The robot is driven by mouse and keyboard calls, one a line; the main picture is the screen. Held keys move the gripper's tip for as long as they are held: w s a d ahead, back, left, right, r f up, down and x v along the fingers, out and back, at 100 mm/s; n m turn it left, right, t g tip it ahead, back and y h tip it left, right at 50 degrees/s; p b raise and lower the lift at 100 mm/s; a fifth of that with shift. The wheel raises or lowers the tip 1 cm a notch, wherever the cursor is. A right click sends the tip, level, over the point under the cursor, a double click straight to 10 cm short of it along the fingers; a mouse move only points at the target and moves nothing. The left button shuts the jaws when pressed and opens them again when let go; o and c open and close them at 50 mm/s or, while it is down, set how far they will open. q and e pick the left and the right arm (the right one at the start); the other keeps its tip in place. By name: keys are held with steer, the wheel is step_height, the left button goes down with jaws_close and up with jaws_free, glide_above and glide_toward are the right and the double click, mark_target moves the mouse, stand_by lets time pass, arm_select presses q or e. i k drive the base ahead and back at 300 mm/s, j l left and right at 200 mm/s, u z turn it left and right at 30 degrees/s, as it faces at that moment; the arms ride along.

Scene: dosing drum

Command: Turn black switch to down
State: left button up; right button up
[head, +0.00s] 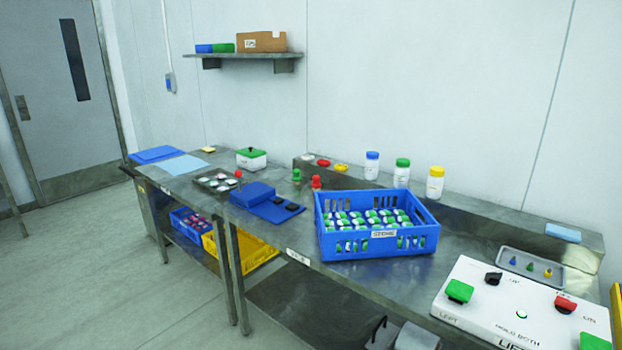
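The black switch (493,279) is a small dark knob on the top of a white control box (480,318) at the lower right. It sits just right of and behind a green square button (459,291). Small lettering beside the switch is too blurred to read surely, and I cannot tell which position the switch is in. A red switch (566,304) sits further right on the same box. Neither of my grippers shows in the head view.
A blue crate (380,247) of green-and-white containers stands left of the box. A grey tray (530,266) with small coloured pieces lies behind it. Another green button (594,341) is at the box's right edge. Bare steel table (320,268) shows around the crate.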

mark_target(491, 278)
steer(key=z, duration=1.45)
